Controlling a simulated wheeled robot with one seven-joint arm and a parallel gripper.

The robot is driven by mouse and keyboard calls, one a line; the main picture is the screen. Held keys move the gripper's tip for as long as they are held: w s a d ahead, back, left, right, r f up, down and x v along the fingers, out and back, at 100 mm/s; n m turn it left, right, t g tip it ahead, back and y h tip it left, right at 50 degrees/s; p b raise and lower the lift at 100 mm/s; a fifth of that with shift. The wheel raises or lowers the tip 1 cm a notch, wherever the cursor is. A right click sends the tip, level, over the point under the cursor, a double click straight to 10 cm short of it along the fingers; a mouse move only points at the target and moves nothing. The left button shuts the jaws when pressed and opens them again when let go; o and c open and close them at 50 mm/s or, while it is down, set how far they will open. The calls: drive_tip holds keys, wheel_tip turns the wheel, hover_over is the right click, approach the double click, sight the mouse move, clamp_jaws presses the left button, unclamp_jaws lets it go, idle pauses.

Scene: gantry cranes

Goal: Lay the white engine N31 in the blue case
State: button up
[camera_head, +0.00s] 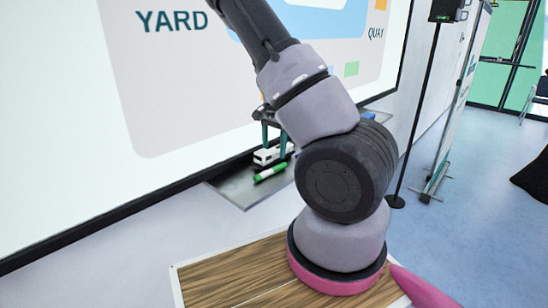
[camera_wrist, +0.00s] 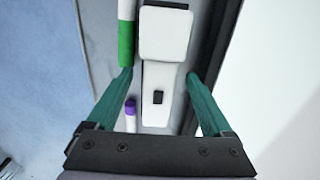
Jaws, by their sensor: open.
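The white engine (camera_head: 273,156) lies on the grey ledge under the whiteboard, and no number on it is readable. In the wrist view the engine (camera_wrist: 164,38) has a wide block and a narrower part with a small black piece on it. My gripper (camera_wrist: 160,74) is open, its teal fingers on either side of the narrower part, with gaps visible. In the head view my gripper (camera_head: 273,142) is over the engine, partly hidden by my arm. A small blue patch (camera_head: 368,116) shows further along the ledge; I cannot tell whether it is the blue case.
A green-and-white marker (camera_head: 270,172) lies beside the engine on the ledge (camera_head: 243,190), close to my left finger in the wrist view. A purple-capped marker (camera_wrist: 130,112) lies nearby. A wooden tabletop (camera_head: 232,272) is in front. A thin black stand (camera_head: 415,110) rises at the right.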

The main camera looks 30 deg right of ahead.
clamp_jaws()
